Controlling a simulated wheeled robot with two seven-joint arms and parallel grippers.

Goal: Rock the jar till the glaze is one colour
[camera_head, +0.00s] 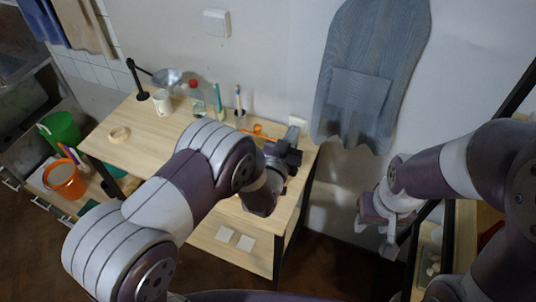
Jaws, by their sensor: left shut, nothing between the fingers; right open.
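A clear jar or bottle with a red cap (197,103) stands upright near the back of the wooden table (140,135). It is the likeliest jar in view; its contents are too small to judge for colour. My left arm reaches over the table, and its dark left gripper (287,153) is shut and empty near the table's right end, to the right of the capped jar and apart from it. My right gripper (382,234) is open and empty, off the table's right side in front of the wall.
A white cup (162,104), a black stand with a metal bowl (166,77), a brush pot (240,119) and a small orange item (258,128) are along the table's back. A ring (119,134) lies at left.

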